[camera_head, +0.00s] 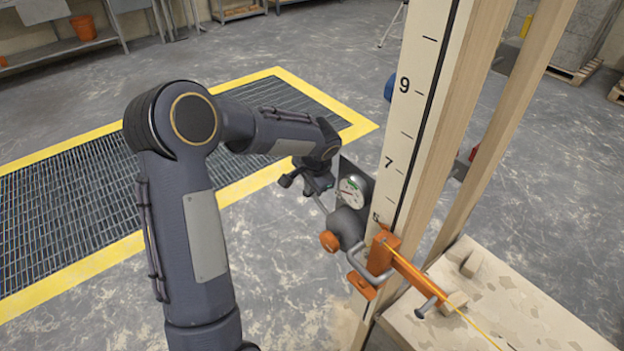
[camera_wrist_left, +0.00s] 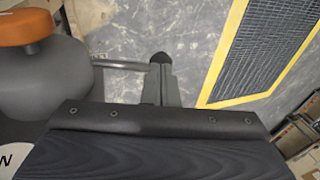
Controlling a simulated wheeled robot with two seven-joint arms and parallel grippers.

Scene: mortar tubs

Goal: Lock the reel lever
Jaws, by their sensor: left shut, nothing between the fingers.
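The reel is a dark grey rounded body (camera_head: 347,227) with an orange knob (camera_head: 329,241), on the near side of the tall numbered board. It also fills the left of the left wrist view (camera_wrist_left: 45,75). A thin grey rod, apparently the lever (camera_wrist_left: 118,65), runs from the reel toward my fingers. My left gripper (camera_wrist_left: 161,82) is shut and empty at the end of this rod. It also shows small beside the reel in the head view (camera_head: 308,184). A dark rounded tip shows at the fingers; I cannot tell whether the fingers touch the rod. My right gripper is out of view.
An orange clamp (camera_head: 380,252) with a yellow line is below right. The upright numbered board (camera_head: 415,100) stands close on the right. A yellow-edged floor grating (camera_head: 70,215) lies left; the floor between is clear.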

